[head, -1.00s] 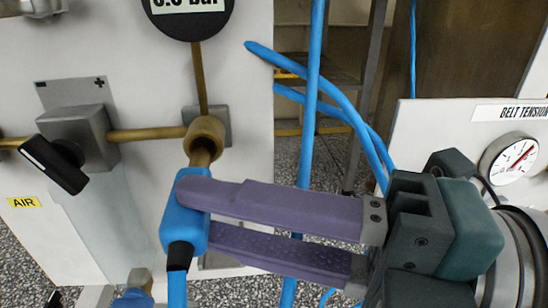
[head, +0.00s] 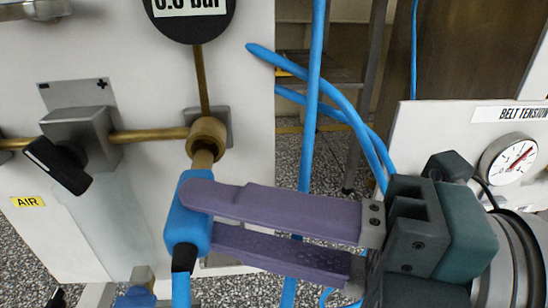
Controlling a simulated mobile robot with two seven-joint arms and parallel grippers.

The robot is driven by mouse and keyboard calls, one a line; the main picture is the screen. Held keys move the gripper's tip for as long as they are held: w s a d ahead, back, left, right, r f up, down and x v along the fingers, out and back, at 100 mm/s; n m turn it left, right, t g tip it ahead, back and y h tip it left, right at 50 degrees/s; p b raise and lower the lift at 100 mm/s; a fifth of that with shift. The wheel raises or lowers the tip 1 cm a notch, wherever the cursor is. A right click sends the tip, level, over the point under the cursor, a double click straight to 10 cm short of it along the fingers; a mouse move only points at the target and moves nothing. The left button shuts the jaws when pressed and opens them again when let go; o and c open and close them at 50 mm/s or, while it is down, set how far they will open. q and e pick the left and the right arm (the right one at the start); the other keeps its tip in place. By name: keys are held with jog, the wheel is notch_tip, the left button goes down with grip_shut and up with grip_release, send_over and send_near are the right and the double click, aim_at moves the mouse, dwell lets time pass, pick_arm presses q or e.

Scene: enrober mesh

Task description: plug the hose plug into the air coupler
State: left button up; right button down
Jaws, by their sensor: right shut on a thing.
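The hose plug has a blue body (head: 188,215) with a short brass nose (head: 203,160) at its upper end and a black collar where the blue hose (head: 181,290) leaves below. My right gripper (head: 205,217) reaches in from the right, its purple fingers shut on the blue body. The air coupler is a brass ring (head: 207,132) on the white panel, below the round gauge. The brass nose points up at the coupler and meets its lower edge in the picture. I cannot tell whether it is inside or just in front. My left gripper is not in view.
A valve with a black lever (head: 58,165) and brass pipe (head: 150,134) sits left of the coupler, above a yellow AIR label (head: 28,201). Blue hoses (head: 312,100) hang behind my right gripper. A BELT TENSION panel (head: 430,130) with a dial stands at right.

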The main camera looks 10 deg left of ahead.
jog(key=shift+w+a+b, duration=0.25)
jog(key=shift+w+b, duration=0.05)
jog(key=shift+w, duration=0.55)
jog(key=shift+w+a+b, duration=0.25)
jog(key=shift+w, duration=0.55)
jog(key=shift+w, duration=0.1)
jog(key=c, duration=1)
grip_release()
jog(key=shift+o, duration=1.4)
jog(key=shift+w+a, duration=0.1)
jog(key=shift+w, duration=0.1)
jog(key=shift+o, duration=0.7)
jog(key=shift+s, duration=0.15)
